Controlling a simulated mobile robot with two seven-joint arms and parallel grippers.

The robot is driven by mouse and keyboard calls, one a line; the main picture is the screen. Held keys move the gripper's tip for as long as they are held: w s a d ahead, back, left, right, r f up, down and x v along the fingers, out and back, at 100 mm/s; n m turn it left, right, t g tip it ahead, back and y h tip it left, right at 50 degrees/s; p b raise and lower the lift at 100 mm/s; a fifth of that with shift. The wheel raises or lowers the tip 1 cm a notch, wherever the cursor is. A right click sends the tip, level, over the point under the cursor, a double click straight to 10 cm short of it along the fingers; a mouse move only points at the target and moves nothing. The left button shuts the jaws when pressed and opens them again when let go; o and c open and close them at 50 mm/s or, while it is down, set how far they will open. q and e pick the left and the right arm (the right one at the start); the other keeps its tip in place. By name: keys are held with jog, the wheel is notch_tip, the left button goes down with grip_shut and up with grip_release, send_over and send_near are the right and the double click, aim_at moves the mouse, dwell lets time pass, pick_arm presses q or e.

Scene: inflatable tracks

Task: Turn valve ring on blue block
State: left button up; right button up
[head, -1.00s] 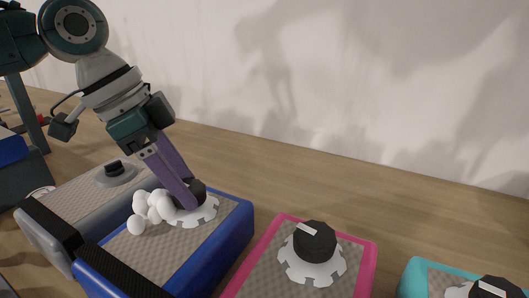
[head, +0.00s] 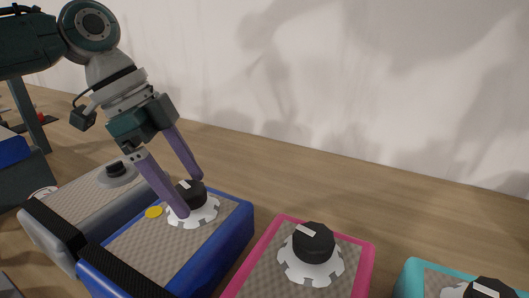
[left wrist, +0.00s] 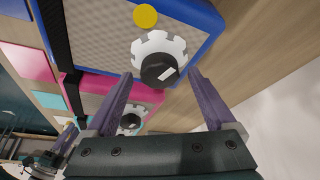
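The blue block (head: 150,258) has a textured top with a white toothed valve ring (head: 206,214) under a black knob (head: 192,192) with a white mark. A yellow disc (head: 154,212) lies on the block's top left of the ring. My left gripper (head: 190,197) is open, with its purple fingers on either side of the knob in the head view. In the left wrist view the ring (left wrist: 150,45) and knob (left wrist: 159,70) sit just beyond and between the spread fingertips; contact cannot be told.
A grey block (head: 75,200) with a black knob stands left of the blue one. A pink block (head: 262,262) and a teal block (head: 418,275) with similar knobs stand to the right. A wall rises behind the wooden table (head: 290,180).

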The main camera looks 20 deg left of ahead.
jog(key=shift+r, duration=0.25)
pick_arm(q)
jog(key=v, duration=1)
jog(key=shift+a, duration=0.1)
